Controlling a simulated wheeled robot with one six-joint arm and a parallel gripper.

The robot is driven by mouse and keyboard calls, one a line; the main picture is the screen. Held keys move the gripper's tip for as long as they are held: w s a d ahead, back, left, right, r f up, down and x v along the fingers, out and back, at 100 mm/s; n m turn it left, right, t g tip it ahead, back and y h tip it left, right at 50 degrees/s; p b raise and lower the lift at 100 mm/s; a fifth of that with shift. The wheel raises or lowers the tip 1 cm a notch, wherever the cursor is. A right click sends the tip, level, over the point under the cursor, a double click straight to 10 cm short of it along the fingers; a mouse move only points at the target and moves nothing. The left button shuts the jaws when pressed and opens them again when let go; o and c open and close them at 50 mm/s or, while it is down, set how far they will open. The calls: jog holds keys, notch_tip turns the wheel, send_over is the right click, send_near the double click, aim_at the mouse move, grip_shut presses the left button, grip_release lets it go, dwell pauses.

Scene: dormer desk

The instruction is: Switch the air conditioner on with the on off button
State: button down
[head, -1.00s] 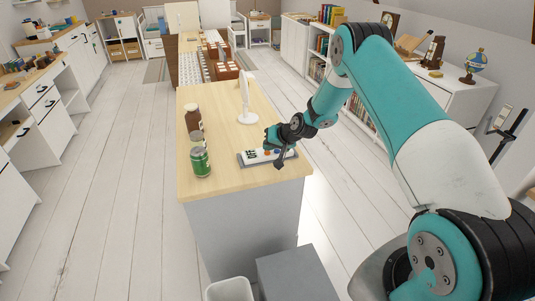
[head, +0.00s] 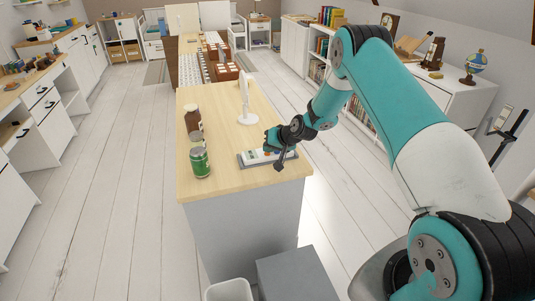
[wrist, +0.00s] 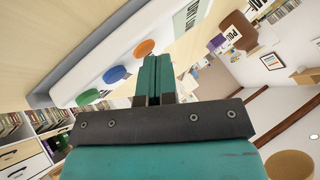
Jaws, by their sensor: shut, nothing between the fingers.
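A white control panel in a grey tray (head: 243,163) lies near the front right of the wooden desk. In the wrist view the white panel (wrist: 98,52) carries a green button (wrist: 88,97), a blue button (wrist: 115,74) and an orange button (wrist: 144,48), with a printed label (wrist: 190,14) beyond the orange one. My gripper (wrist: 156,62) is shut and empty, its tips pointing toward the panel near the orange button. Whether the tips touch a button I cannot tell. In the head view my gripper (head: 268,152) is over the panel and hides part of it. No air conditioner is clearly identifiable.
A green can (head: 200,162) and a brown jar (head: 193,121) stand left of the panel on the desk (head: 224,178). A white stand (head: 246,105) rises behind it. A grey box (head: 291,274) and a white bin (head: 229,290) are on the floor in front.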

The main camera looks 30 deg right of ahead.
jog(key=shift+r+p, duration=0.35)
jog(key=shift+r, duration=0.4)
jog(key=shift+r+p, duration=1.4)
jog(key=shift+r, duration=1.15)
